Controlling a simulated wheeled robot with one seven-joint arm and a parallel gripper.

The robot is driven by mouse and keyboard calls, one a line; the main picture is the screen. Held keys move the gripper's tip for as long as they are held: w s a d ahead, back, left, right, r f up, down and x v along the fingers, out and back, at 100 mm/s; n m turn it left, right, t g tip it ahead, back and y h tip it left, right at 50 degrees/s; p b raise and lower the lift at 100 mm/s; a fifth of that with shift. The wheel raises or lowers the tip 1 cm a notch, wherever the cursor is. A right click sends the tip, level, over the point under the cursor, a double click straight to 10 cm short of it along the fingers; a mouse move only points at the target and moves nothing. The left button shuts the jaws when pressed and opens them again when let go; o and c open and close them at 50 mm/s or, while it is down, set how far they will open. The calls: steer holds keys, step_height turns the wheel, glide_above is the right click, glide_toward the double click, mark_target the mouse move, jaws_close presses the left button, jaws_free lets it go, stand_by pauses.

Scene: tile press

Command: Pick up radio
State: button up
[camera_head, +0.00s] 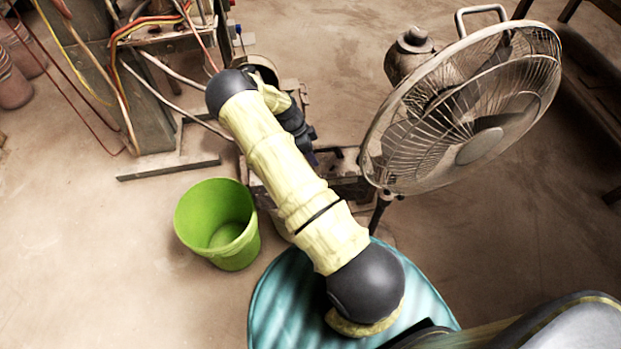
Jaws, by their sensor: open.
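I cannot make out a radio in the head view. My arm, in a pale yellow cover, reaches up and left across the middle of the picture and bends back at its dark elbow. My gripper (311,150) is the small dark end just right of that bend, pointing downward. It is open, though its fingers are small and hard to make out. I see nothing held in it. The arm hides part of the floor and machinery behind it.
A green bucket (218,222) stands on the floor at left. A wired machine frame (100,75) fills the upper left.

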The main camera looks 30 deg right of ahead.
jaws_close()
stand_by(1.4)
